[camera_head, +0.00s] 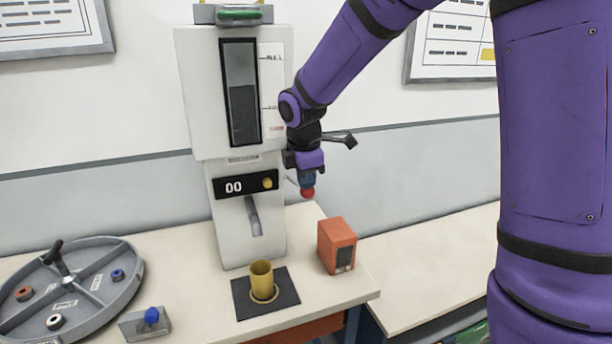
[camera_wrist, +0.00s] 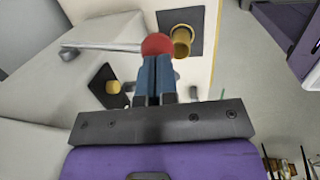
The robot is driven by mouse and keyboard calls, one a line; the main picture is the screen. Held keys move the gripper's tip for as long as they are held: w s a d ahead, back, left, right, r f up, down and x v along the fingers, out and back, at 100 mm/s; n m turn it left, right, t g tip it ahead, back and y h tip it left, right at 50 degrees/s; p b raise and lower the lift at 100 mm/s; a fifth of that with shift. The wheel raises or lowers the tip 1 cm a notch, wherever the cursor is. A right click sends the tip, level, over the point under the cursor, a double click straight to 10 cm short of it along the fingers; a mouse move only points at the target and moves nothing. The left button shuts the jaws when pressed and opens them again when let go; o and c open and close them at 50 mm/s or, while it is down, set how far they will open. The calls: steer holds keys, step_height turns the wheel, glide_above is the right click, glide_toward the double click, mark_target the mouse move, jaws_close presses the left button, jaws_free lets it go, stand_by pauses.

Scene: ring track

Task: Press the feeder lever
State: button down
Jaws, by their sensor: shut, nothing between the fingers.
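The feeder (camera_head: 192,100) is a tall white machine with a dark level window and a display reading 00. Its lever is a thin grey rod (camera_wrist: 100,46) that ends in a red ball knob (camera_head: 307,192); the knob also shows in the wrist view (camera_wrist: 157,45). My gripper (camera_head: 307,183) points down at the feeder's right side, directly above the knob. Its blue fingers are shut together with nothing between them. In the wrist view the fingertips (camera_wrist: 155,62) overlap the knob's edge; I cannot tell whether they touch it.
A yellow cup (camera_head: 262,280) stands on a dark mat (camera_head: 286,297) below the spout. An orange box (camera_head: 336,245) stands to its right. A round grey tray (camera_head: 118,290) and a small block with a blue knob (camera_head: 146,324) are at left.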

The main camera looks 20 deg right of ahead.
step_height(320, 180, down, 11)
steer(key=s, duration=0.2)
steer(key=shift+s, duration=0.3)
steer(key=shift+r, duration=0.1)
stand_by(0.3)
steer(key=s+a+r, duration=0.1)
steer(key=s+r, duration=0.7)
steer(key=r, duration=0.3)
steer(key=shift+a+r, duration=0.25)
steer(key=shift+r, duration=0.15)
